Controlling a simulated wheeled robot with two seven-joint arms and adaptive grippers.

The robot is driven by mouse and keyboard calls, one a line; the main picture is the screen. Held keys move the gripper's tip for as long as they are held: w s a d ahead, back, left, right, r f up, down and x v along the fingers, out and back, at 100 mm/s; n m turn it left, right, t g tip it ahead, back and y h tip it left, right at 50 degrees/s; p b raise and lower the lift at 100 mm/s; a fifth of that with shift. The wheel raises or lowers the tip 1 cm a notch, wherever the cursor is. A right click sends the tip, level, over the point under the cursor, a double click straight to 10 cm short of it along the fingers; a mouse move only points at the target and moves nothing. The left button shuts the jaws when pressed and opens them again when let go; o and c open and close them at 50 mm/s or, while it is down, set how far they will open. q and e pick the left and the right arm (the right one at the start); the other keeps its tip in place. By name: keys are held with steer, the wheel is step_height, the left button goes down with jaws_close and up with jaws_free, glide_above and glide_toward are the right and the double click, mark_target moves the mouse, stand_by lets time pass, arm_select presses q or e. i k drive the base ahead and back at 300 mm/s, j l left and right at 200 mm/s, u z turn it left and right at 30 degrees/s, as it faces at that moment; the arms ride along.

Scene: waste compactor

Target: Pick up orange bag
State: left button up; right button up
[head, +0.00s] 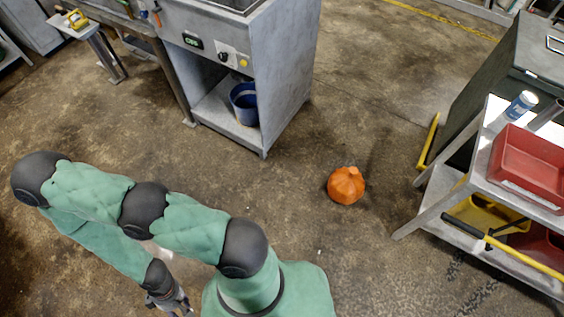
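The orange bag (346,186) lies on the brown concrete floor right of the picture's middle. It is round, with a gathered top. My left arm comes in from the left and folds back toward the bottom. My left gripper (170,308) is at the bottom edge, well to the left of the bag and apart from it. It is partly cut off, and its finger opening is too small to make out. My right gripper is not in the head view.
A grey metal cabinet (284,84) with a blue bucket (244,104) on its lower shelf stands behind the bag. A metal cart with a red bin (530,166) stands to the right. A yellow bar (429,142) is near it. Floor around the bag is clear.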

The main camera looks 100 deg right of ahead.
mark_target(345, 186)
steer(key=z, duration=4.25)
steer(key=i+l+u, duration=0.1)
steer(key=i+u, duration=0.4)
steer(key=i+l+u, duration=0.3)
steer(key=i+u, duration=0.2)
steer(key=i, duration=0.1)
